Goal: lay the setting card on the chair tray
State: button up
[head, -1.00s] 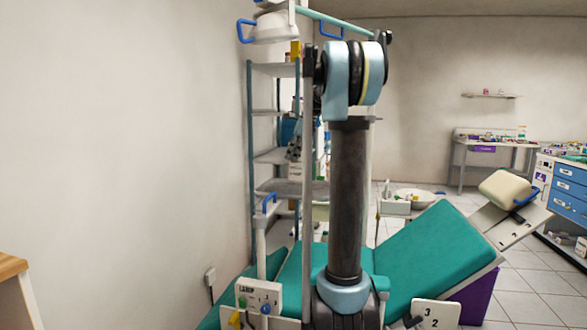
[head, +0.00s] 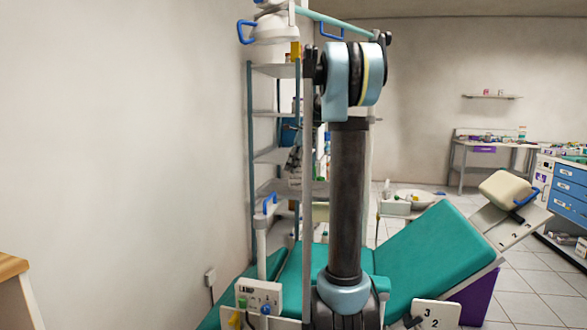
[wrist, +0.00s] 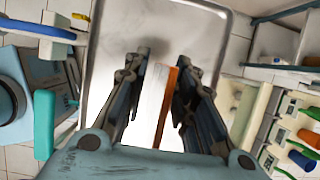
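In the wrist view a narrow white card with an orange strip along its right edge (wrist: 165,105) shows between the two fingers of my gripper (wrist: 162,62). The fingers stand apart on either side of it. I cannot tell whether they press on the card or whether it touches the surface below. A pale metal tray (wrist: 105,55) with a raised rim lies beneath the gripper and card. Part of the tray and the card's near end are hidden by my gripper. In the head view my gripper (head: 294,165) is small, partly hidden, beside the upright arm.
The teal dental chair (head: 425,245) stretches behind my arm. A grey shelf rack (head: 270,155) stands by the left wall. In the wrist view a holder with coloured handles (wrist: 262,140) is close at the right. Open tiled floor lies at the far right.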

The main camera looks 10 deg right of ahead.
jog(key=v, duration=1.2)
jog(key=s+a+f+n+h, duration=0.1)
jog(key=s+f+n+h, duration=0.1)
jog(key=s+f+n, duration=0.9)
jog(key=s+a+f+n+h, duration=0.2)
jog(key=s+f+n, duration=0.9)
jog(key=s+f, duration=1.6)
jog(key=s, duration=0.3)
jog(key=shift+n, duration=0.4)
